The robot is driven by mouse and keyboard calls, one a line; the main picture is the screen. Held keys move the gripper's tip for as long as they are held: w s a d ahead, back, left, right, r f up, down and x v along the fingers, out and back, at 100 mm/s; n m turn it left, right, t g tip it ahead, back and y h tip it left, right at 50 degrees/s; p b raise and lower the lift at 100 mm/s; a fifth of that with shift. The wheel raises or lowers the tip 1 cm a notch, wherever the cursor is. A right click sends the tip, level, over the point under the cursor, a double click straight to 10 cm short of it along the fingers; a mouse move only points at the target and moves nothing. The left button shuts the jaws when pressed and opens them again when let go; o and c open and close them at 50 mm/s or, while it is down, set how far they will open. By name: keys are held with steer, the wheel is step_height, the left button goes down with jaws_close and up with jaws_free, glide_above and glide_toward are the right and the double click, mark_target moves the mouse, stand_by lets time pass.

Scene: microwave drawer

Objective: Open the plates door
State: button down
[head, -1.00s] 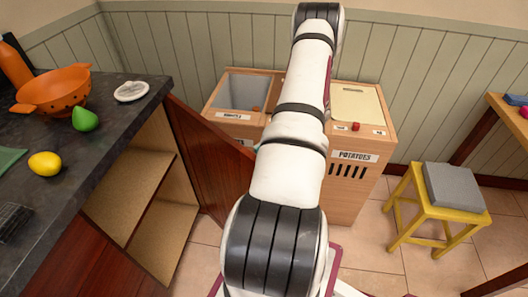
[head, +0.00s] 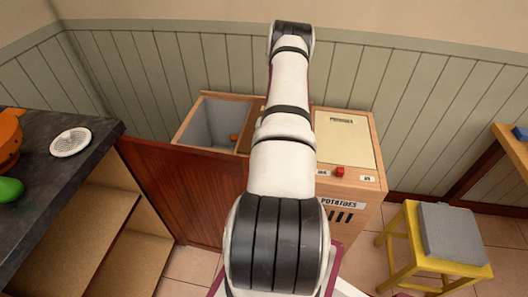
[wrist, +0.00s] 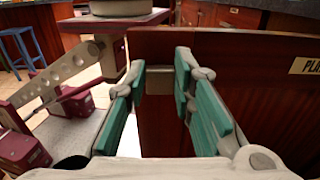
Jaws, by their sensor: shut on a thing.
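The plates door (head: 185,190) is a dark red-brown panel. In the head view it stands swung out from the cabinet under the dark counter, and the cabinet's shelves show. In the wrist view the door (wrist: 265,105) fills the right side, with a label cut off at "PLA" (wrist: 308,66). My gripper (wrist: 160,82) has teal pads on either side of a small grey metal piece, likely the handle, near the door's edge. It is shut on this part of the door. In the head view my arm hides the gripper.
A wooden bin unit marked "POTATOES" (head: 342,204) stands close behind the door. A yellow stool with a grey cushion (head: 450,232) is at the right. The dark counter (head: 60,180) holds a white round item (head: 71,142) and a green fruit (head: 10,189).

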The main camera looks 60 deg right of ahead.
steer(key=shift+d, duration=0.1)
steer(key=c, duration=1.4)
jaws_free()
steer(key=shift+o, duration=0.2)
